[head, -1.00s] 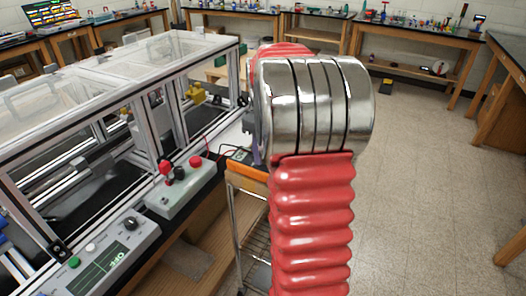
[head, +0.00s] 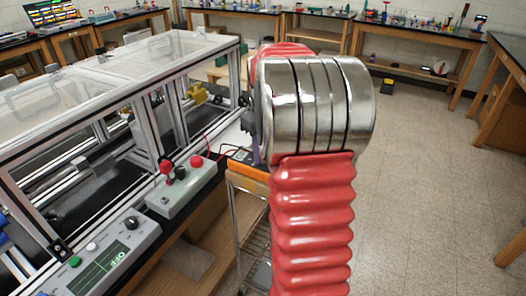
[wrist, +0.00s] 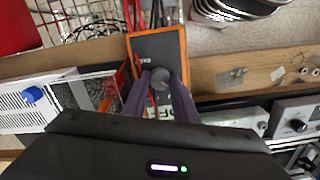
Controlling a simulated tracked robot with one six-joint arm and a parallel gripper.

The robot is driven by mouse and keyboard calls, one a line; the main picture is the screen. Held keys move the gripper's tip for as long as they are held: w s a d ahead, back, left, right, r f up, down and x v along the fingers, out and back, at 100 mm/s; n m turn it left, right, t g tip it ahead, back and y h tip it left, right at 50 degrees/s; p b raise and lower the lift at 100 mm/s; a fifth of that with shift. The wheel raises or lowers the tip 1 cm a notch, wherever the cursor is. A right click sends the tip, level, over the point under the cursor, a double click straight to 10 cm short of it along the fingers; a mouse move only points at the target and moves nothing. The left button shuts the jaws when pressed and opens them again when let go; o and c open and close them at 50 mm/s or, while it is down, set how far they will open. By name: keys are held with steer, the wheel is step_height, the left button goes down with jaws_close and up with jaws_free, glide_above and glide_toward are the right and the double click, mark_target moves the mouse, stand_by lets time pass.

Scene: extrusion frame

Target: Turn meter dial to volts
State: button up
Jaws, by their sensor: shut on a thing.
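The meter (wrist: 173,45) has a dark face and an orange rim, and fills the upper middle of the wrist view. Its round dark dial (wrist: 160,76) sits low on that face. My gripper (wrist: 160,84) is shut on the dial, with one dark purple finger on each side of it. In the head view the meter's orange edge (head: 247,171) shows beside the bench, left of my red and silver arm. My arm hides most of the gripper there. The dial's pointer mark and setting are too small to read.
A grey box (head: 184,190) with red and black plugs stands left of the meter. A control panel (head: 105,262) with a screen reading OFF is at lower left. Red leads run by the meter.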

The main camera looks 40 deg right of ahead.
steer(key=m, duration=0.9)
steer(key=shift+m, duration=0.3)
stand_by(0.3)
steer(key=o, duration=1.1)
steer(key=shift+r, duration=0.1)
step_height(320, 180, up, 14)
steer(key=shift+f, duration=0.2)
stand_by(0.3)
